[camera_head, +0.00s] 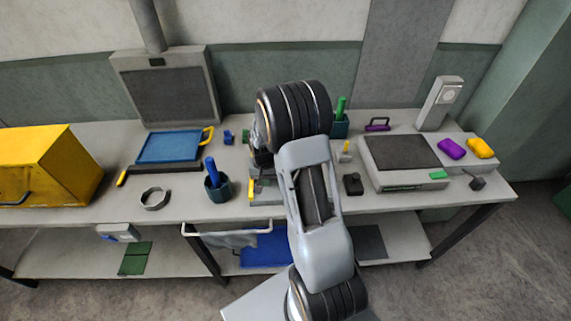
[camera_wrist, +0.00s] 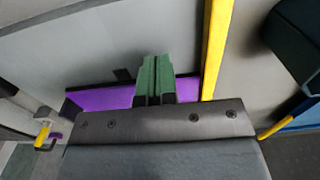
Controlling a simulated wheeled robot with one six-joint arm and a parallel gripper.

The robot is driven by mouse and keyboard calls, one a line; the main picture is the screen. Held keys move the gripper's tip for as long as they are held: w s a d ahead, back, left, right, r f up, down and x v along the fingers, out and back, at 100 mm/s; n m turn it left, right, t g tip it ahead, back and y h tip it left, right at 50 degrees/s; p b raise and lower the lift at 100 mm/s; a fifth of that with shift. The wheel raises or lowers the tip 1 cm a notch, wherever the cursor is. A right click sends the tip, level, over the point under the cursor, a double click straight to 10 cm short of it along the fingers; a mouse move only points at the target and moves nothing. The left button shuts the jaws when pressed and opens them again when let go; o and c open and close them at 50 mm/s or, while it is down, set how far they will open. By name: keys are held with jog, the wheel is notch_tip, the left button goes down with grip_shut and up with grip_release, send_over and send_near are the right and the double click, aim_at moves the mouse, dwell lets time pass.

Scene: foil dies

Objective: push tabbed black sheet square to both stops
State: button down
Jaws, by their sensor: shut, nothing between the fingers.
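In the wrist view my gripper (camera_wrist: 157,82) shows as two green fingers pressed together, with nothing between them. They point at a smooth grey surface (camera_wrist: 110,40). A purple strip (camera_wrist: 102,97) runs across behind the fingers, and a yellow bar (camera_wrist: 216,50) stands to their right, meeting the strip near a corner. A small black piece (camera_wrist: 122,74), possibly a tab, lies just left of the fingertips; I cannot tell whether they touch. I cannot make out the black sheet's outline. In the head view my arm hides the gripper and most of the fixture (camera_head: 264,189) at mid-bench.
On the bench (camera_head: 110,195), a teal cup (camera_head: 218,188) with a blue handle and a metal ring (camera_head: 155,199) stand left of my arm. A black block (camera_head: 352,184) and a grey scale-like box (camera_head: 410,180) stand right. A blue tray (camera_head: 170,147) lies at back left.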

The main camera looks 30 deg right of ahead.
jog(key=shift+f+b, duration=0.8)
jog(key=shift+f, duration=0.2)
jog(key=shift+r, duration=0.1)
dwell(0.3)
jog(key=shift+w+d, duration=0.1)
jog(key=shift+w, duration=0.05)
jog(key=shift+w+d, duration=0.4)
jog(key=shift+w, duration=0.3)
jog(key=shift+s+a, duration=0.1)
jog(key=shift+s+a+r, duration=0.1)
jog(key=shift+s+a, duration=0.1)
jog(key=shift+s, duration=0.2)
notch_tip(320, 180, up, 8)
jog(key=p, duration=0.5)
dwell(0.4)
